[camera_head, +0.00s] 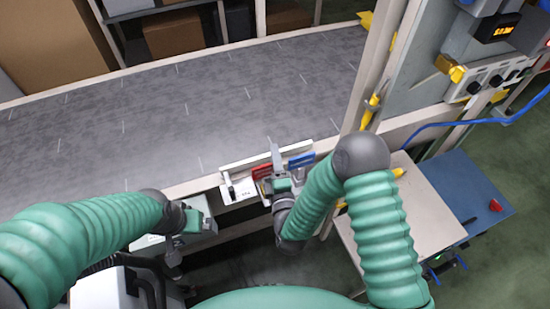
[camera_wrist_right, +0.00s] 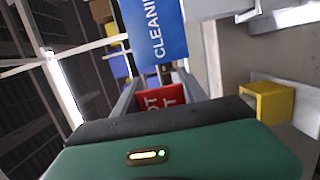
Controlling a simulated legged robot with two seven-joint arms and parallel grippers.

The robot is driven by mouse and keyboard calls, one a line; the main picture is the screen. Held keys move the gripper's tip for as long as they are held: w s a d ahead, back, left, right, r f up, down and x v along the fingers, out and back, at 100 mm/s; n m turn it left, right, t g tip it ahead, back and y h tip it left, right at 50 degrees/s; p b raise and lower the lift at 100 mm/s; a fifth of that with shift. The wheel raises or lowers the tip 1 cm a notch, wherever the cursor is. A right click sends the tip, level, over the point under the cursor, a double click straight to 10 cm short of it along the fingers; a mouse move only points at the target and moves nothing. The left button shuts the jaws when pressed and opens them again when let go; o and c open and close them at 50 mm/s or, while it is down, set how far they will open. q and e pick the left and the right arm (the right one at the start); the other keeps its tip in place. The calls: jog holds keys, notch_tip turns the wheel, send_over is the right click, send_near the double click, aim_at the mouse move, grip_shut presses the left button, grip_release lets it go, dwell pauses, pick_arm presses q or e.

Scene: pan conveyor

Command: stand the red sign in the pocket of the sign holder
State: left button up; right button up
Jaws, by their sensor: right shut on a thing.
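The red sign (camera_head: 262,171) is at the near edge of the conveyor, beside the white sign holder (camera_head: 238,190). My right gripper (camera_head: 277,172) is shut on the red sign, which also shows between the fingers in the right wrist view (camera_wrist_right: 156,101). Whether its lower edge is in a pocket is hidden by the gripper. A blue sign (camera_head: 301,160) stands just right of the red one, and its lettering shows in the right wrist view (camera_wrist_right: 155,32). My left gripper (camera_head: 172,250) hangs low at the left, away from the holder; its fingers are unclear.
The grey conveyor (camera_head: 190,110) is empty beyond the holder. A post (camera_head: 372,75) with a control panel rises right of the signs. A light tabletop (camera_head: 420,215) and a blue surface (camera_head: 475,190) lie at the right. A yellow block (camera_wrist_right: 270,101) shows in the right wrist view.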

jog(key=shift+f+b, duration=0.4)
jog(key=shift+f, duration=0.2)
jog(key=o, duration=1.5)
jog(key=shift+r, duration=0.1)
jog(key=s, duration=0.7)
jog(key=shift+s+d, duration=0.2)
jog(key=shift+d, duration=0.2)
